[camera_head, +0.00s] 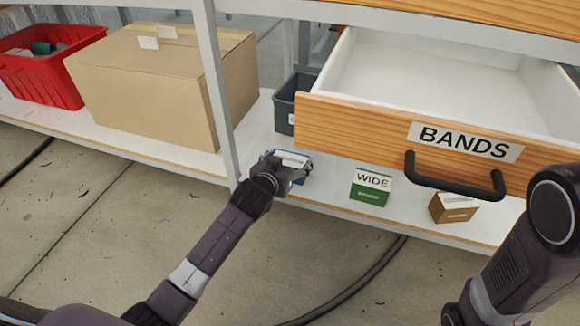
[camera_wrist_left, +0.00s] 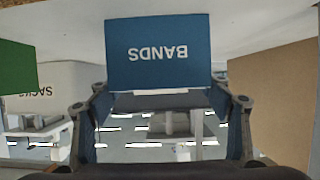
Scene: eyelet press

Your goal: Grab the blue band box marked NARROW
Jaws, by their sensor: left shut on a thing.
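My left gripper (camera_head: 282,167) is at the front edge of the low white shelf, below the open drawer. It is shut on a blue box (camera_head: 299,160), mostly hidden behind the gripper in the head view. In the left wrist view the blue box (camera_wrist_left: 157,72) sits between the fingertips (camera_wrist_left: 160,92), its BANDS lettering upside down. The word NARROW is not readable in either view. A green and white box marked WIDE (camera_head: 370,188) stands on the shelf to the right of the gripper. My right gripper is out of view; only part of that arm shows.
An open drawer labelled BANDS (camera_head: 465,142) with a black handle (camera_head: 455,186) overhangs the shelf (camera_head: 335,210). A small brown box (camera_head: 453,208) lies right. A grey bin (camera_head: 286,105), shelf post (camera_head: 216,85), large carton (camera_head: 150,95) and red crate (camera_head: 45,82) stand left.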

